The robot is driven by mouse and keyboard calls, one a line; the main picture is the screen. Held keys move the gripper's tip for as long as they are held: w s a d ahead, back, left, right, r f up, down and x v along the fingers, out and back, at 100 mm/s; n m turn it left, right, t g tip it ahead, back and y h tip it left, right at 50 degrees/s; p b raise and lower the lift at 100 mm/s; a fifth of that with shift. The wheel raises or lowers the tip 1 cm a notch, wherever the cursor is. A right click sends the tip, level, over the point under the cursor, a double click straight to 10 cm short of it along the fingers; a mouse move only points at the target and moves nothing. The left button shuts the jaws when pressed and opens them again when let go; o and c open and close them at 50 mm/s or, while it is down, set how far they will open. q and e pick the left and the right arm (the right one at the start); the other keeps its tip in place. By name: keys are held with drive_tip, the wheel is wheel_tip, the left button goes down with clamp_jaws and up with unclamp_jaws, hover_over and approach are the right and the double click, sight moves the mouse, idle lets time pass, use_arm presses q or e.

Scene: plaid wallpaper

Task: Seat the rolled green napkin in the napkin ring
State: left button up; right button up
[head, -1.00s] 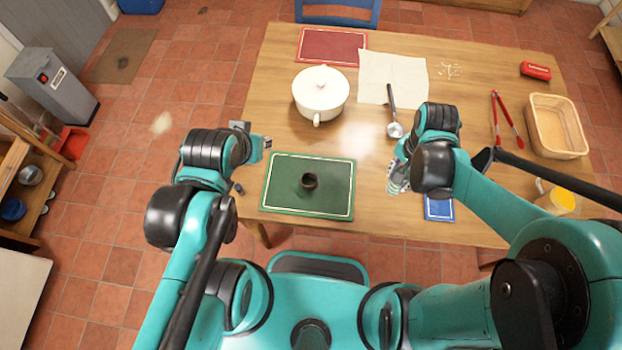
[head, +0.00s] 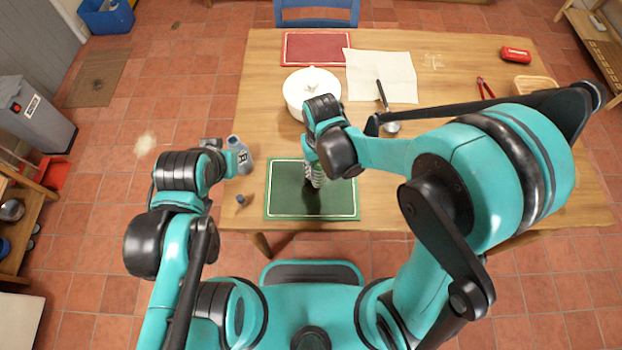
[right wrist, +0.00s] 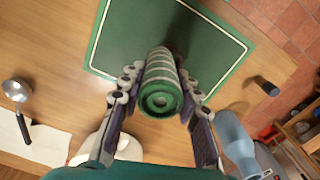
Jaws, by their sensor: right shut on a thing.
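The rolled green napkin (right wrist: 160,85), with pale bands around it, is held between the two fingers of my right gripper (right wrist: 157,98) in the right wrist view. In the head view this gripper (head: 316,180) is above the green placemat (head: 345,205), near its middle. The dark napkin ring is not clearly visible now; my gripper and the napkin cover the middle of the mat. I cannot tell whether the napkin touches the ring. My left gripper (head: 240,158) is at the table's left edge, away from the mat, and its fingers are unclear.
A white pot (head: 297,92) stands behind the mat. A ladle (head: 386,112) and a cream cloth (head: 385,75) lie to its right. A small dark object (head: 241,200) is left of the mat. A blue-grey bottle (right wrist: 236,142) shows in the right wrist view.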

drive_tip(key=shift+w+a+f, duration=0.2)
drive_tip(key=shift+a+f, duration=0.1)
drive_tip(key=shift+a, duration=0.15)
drive_tip(key=shift+w+a+f, duration=0.15)
drive_tip(key=shift+a+f, duration=0.15)
drive_tip(key=shift+a, duration=0.15)
drive_tip(key=shift+f+b, duration=1.65)
drive_tip(key=shift+f, duration=0.3)
drive_tip(key=shift+f, duration=0.1)
drive_tip(key=shift+f, duration=0.15)
drive_tip(key=o, duration=1.1)
